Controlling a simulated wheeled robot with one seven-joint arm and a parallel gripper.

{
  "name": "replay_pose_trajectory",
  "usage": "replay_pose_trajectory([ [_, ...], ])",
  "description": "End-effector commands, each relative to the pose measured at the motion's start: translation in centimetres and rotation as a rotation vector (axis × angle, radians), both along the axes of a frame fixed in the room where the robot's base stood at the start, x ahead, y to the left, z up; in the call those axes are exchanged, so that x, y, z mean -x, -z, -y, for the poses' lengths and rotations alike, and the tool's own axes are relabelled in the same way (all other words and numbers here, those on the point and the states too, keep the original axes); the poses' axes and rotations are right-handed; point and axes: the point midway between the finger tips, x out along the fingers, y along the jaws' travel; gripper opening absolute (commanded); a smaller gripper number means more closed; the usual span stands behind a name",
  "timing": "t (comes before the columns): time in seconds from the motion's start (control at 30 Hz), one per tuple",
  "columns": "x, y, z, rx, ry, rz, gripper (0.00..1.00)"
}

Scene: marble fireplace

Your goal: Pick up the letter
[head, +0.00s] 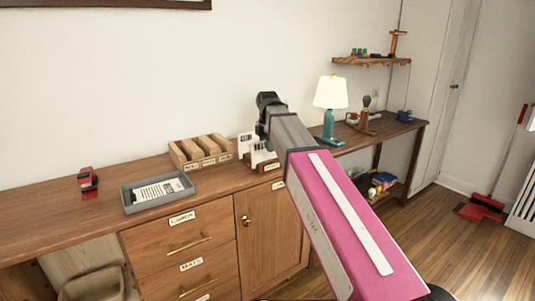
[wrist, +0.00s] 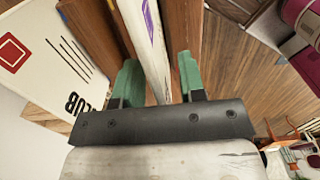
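A white upright letter-like piece with a purple mark (wrist: 151,45) stands between the green fingers of my gripper (wrist: 160,62) in the wrist view. The fingers are open around it, with a visible gap on the right. Its lower end is hidden. In the head view my gripper (head: 264,134) is over the small wooden holder (head: 268,166) at the counter's right end. White pieces (head: 262,154) stand in that holder, partly behind the gripper. A white card marked "CLUB" (wrist: 50,52) stands left of the fingers.
A grey tray (head: 128,199) with a printed sheet and a wooden sorter (head: 203,151) stand left on the counter. A red and black object (head: 88,183) is farther left. A teal lamp (head: 329,112) stands on the desk behind my arm.

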Motion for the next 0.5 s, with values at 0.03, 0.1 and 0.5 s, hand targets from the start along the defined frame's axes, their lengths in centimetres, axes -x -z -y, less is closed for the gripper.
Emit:
replay_pose_trajectory([
  [0.03,-0.01,-0.01,0.00,0.000,0.000,0.000,0.37],
  [0.1,-0.02,-0.04,0.00,0.000,0.000,0.000,0.37],
  [0.5,-0.02,-0.06,0.00,0.000,0.000,0.000,0.00],
])
